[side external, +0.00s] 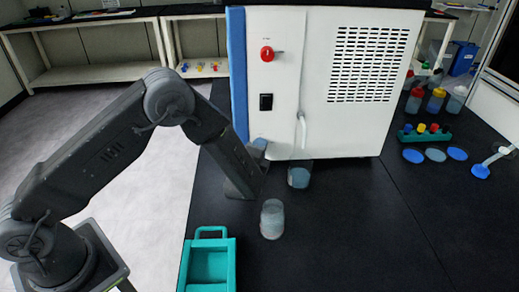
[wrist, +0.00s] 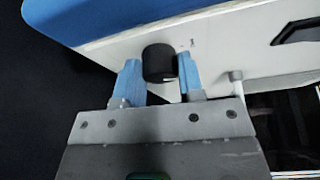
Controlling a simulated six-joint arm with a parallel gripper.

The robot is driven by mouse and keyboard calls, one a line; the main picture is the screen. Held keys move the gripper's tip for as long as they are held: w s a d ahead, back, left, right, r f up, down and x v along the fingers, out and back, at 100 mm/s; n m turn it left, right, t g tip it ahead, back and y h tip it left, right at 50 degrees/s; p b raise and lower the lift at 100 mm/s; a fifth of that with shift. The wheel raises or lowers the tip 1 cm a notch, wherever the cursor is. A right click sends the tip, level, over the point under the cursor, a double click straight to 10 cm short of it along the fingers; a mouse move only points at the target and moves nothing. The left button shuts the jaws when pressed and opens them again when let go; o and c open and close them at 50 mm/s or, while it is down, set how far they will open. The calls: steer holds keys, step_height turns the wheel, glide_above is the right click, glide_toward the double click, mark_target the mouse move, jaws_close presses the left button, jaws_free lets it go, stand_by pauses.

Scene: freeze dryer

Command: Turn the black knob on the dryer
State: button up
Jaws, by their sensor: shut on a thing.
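The black knob (wrist: 160,64) is a short dark cylinder on the white face of the dryer (side external: 315,30). In the wrist view it sits between the two blue fingers of my gripper (wrist: 158,67), and the jaws are shut on it. In the side view my gripper (side external: 260,144) is at the lower left of the dryer's front, with a bit of blue finger showing. The knob is hidden there behind my gripper and wrist. The knob's turn angle cannot be told.
Above are a red knob (side external: 266,54) and a black switch (side external: 266,102). A pale tap-like pipe (side external: 302,130) hangs right of my gripper. A glass beaker (side external: 299,176) and a jar (side external: 272,220) stand close by. A teal tray (side external: 232,262) lies in front.

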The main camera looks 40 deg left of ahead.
steer(key=shift+n+t, duration=0.4)
steer(key=shift+n, duration=0.6)
steer(key=o, duration=0.9)
steer(key=v, duration=1.4)
steer(key=shift+w+f, duration=0.1)
steer(key=shift+f, duration=0.05)
